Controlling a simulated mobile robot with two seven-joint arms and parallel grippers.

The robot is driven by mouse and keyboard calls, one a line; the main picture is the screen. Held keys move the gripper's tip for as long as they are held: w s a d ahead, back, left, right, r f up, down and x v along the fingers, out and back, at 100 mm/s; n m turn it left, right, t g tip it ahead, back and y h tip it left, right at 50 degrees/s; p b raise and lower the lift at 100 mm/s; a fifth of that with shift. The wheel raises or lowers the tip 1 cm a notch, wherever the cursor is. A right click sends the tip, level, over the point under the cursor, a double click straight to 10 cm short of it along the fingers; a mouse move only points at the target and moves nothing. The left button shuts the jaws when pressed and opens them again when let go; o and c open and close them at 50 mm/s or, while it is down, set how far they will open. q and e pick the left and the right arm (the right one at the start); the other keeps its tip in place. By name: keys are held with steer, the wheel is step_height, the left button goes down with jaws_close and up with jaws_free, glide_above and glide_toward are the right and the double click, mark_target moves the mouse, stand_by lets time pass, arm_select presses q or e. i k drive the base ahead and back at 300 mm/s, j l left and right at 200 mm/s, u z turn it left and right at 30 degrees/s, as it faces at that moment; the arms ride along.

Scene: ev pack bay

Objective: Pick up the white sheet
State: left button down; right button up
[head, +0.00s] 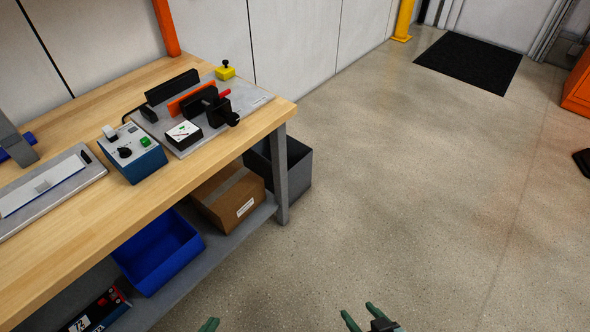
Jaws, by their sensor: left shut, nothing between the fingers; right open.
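A flat white sheet-like piece (68,176) lies on a grey tray (98,171) at the left end of the bench; a small grey block sits on it. I cannot tell for sure that it is the white sheet. My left gripper (209,325) shows only as a green fingertip at the bottom edge; it is shut and empty. My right gripper (360,314) is at the bottom edge, right of it, its green fingers open and empty.
The wooden bench (215,160) carries a blue control box (135,160) and a grey fixture plate (250,103) with black clamps. Its lower shelf holds a blue bin (160,255) and a cardboard box (228,195). A dark grey bin (298,160) stands by the bench leg.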

mark_target(16, 199)
steer(key=k+u, duration=0.2)
steer(key=u, duration=1.3)
